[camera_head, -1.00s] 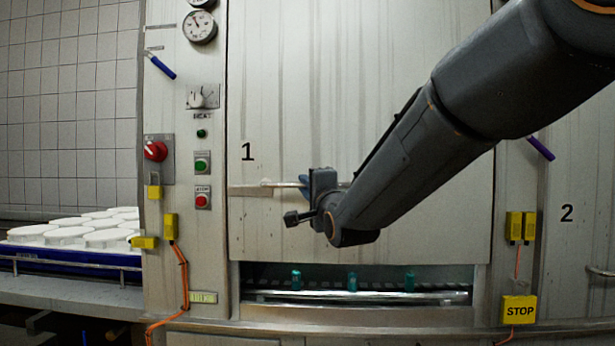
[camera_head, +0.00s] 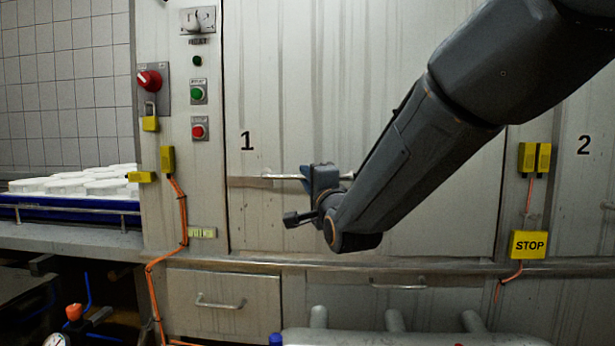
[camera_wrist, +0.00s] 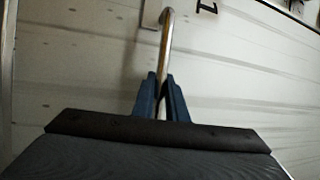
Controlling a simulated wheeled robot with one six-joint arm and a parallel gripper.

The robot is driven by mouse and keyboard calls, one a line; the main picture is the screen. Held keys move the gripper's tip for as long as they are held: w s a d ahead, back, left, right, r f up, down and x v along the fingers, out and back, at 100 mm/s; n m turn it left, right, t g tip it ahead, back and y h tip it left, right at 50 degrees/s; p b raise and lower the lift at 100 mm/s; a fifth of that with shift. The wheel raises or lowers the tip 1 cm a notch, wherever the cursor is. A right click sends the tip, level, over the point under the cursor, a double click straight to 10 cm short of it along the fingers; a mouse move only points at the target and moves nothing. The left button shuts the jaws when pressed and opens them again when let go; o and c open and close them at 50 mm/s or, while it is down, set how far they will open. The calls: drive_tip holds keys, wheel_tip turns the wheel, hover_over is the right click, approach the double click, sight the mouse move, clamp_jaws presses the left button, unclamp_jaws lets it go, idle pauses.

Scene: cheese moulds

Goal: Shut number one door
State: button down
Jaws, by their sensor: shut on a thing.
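The number one door (camera_head: 320,100) is a large pale metal panel with a black "1" at its left. Its lower edge is down at the steel ledge (camera_head: 290,264), and no opening shows below it. The door's horizontal bar handle (camera_head: 281,177) crosses the panel below the "1". My gripper (camera_head: 308,179) is shut on this handle, with my arm coming in from the upper right. In the wrist view the blue fingers (camera_wrist: 161,98) close on either side of the metal handle (camera_wrist: 166,40). Part of the handle is hidden behind my gripper.
Left of the door is a control panel with a red switch (camera_head: 149,80) and green and red buttons. A blue tray (camera_head: 60,206) of white moulds stands at the far left. A yellow STOP box (camera_head: 528,244) is at right. Below the ledge is a drawer (camera_head: 222,302).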

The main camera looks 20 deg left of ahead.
drive_tip(key=shift+f, duration=0.5)
drive_tip(key=c, duration=1.8)
unclamp_jaws()
drive_tip(key=shift+o, duration=0.2)
drive_tip(key=shift+r, duration=0.15)
drive_tip(key=shift+s+d, duration=0.15)
drive_tip(key=v, duration=0.7)
drive_tip(key=shift+p, duration=0.3)
drive_tip(key=shift+s+d, duration=0.1)
drive_tip(key=shift+d, duration=0.05)
